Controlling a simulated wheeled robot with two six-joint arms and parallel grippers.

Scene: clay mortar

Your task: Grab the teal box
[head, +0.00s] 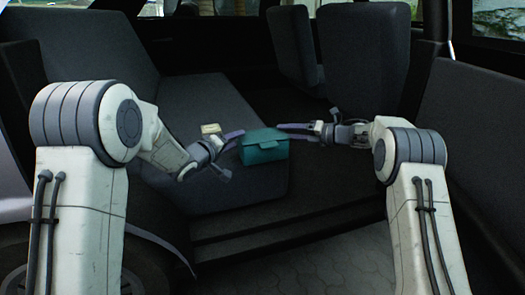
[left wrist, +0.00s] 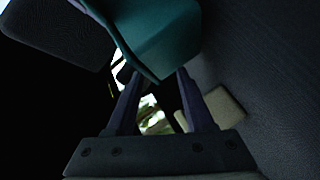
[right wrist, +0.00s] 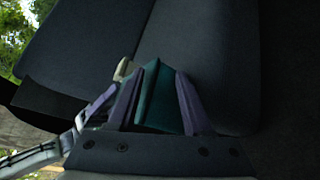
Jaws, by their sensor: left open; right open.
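The teal box (head: 263,150) sits on the dark seat in the head view, close to the seat's front edge. My left gripper (head: 232,139) is open at the box's left side. In the left wrist view the box (left wrist: 165,35) lies at the top, just beyond the open fingertips (left wrist: 159,74). My right gripper (head: 297,130) is open at the box's right side. In the right wrist view the box (right wrist: 158,105) shows between its two open fingers (right wrist: 158,70). I cannot tell whether any finger touches the box.
A small beige object (head: 211,129) lies on the seat (head: 190,90) beside my left gripper; it also shows in the right wrist view (right wrist: 123,69). Seat backs (head: 363,60) rise behind. The seat's front edge drops to a dark step (head: 290,220).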

